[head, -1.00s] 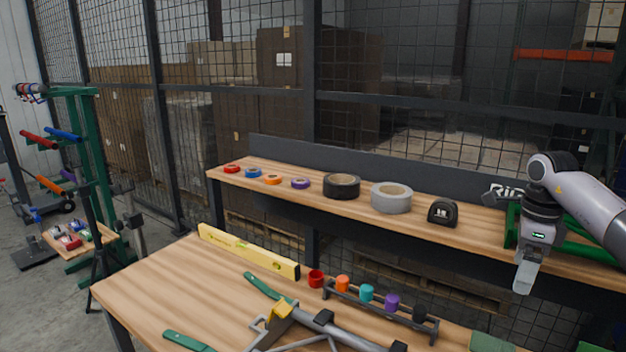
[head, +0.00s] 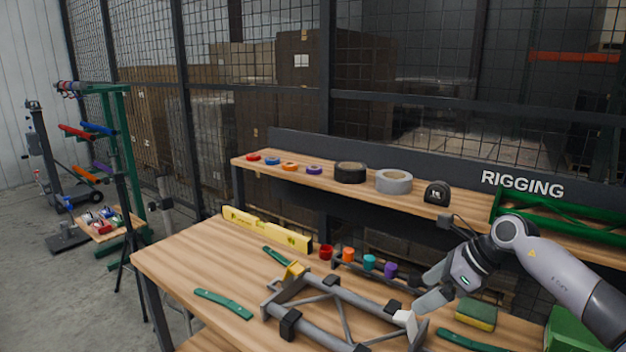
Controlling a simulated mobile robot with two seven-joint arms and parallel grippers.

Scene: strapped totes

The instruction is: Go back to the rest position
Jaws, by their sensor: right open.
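My right gripper (head: 432,288) is at the right in the head view, over the right part of the workbench (head: 180,262). Its two fingers are apart and I see nothing held between them. The fingers point left, above the grey tubular frame (head: 340,302) lying on the bench. I cannot tell whether they touch it. My left gripper is not in view.
A yellow level (head: 266,230), green straps (head: 222,303) and a green-yellow sponge (head: 477,315) lie on the bench. Coloured caps (head: 369,262) stand in a row. The shelf behind holds tape rolls (head: 393,181) and a tape measure (head: 437,193).

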